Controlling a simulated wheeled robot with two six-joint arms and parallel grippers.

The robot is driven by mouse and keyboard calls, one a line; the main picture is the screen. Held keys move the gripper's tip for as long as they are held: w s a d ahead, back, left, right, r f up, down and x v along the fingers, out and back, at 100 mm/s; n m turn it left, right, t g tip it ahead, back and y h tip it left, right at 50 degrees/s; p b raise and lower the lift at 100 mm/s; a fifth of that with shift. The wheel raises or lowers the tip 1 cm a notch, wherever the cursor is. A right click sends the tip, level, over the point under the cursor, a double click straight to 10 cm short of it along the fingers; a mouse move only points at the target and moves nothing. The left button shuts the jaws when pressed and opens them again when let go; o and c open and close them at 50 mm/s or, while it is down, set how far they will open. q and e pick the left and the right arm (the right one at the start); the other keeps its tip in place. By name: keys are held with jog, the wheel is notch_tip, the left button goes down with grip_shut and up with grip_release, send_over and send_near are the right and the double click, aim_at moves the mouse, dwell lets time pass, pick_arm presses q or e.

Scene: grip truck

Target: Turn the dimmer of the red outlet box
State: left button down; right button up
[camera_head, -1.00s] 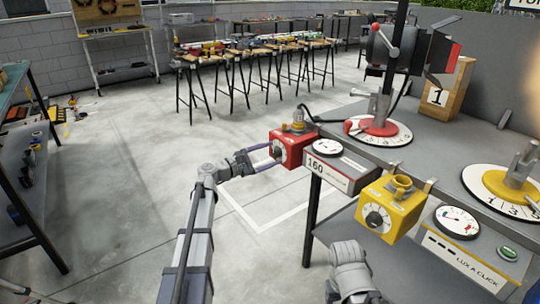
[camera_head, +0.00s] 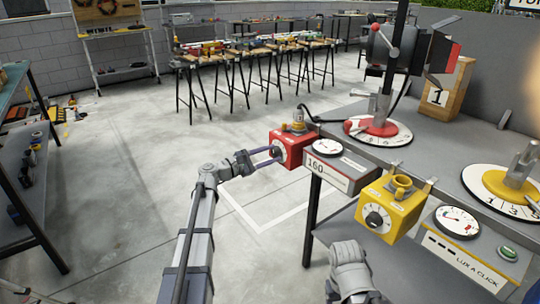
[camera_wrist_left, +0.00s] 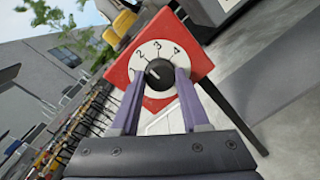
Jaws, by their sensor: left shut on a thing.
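The red outlet box (camera_head: 294,149) hangs at the left edge of the bench. In the left wrist view the red box (camera_wrist_left: 196,62) shows a white dial numbered 1 to 4 with a black dimmer knob (camera_wrist_left: 159,73) in its middle. My left gripper (camera_head: 275,152) is at the front of the red box. In the left wrist view its two purple fingers (camera_wrist_left: 157,88) sit on either side of the knob, shut on it. The knob's white mark points up and left, near the 1 and 2. My right gripper (camera_head: 350,268) shows at the bottom; its fingers are not clear.
A display reading 160 (camera_head: 338,172) is beside the red box. A yellow outlet box (camera_head: 388,208) hangs further right. A lamp on a red turntable (camera_head: 378,132) stands on the bench behind. The floor left of the bench is clear.

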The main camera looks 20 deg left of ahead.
pick_arm(q)
jog(key=shift+m, duration=0.3)
jog(key=m, duration=0.3)
jog(key=shift+p, duration=0.3)
jog(key=shift+m, duration=1.9)
jog(key=shift+c, duration=2)
grip_release()
jog(key=v, duration=0.7)
jog(key=shift+s+a+p, duration=0.15)
jog(key=shift+s+p, duration=0.15)
jog(key=shift+s, duration=0.1)
jog(key=shift+r, duration=0.15)
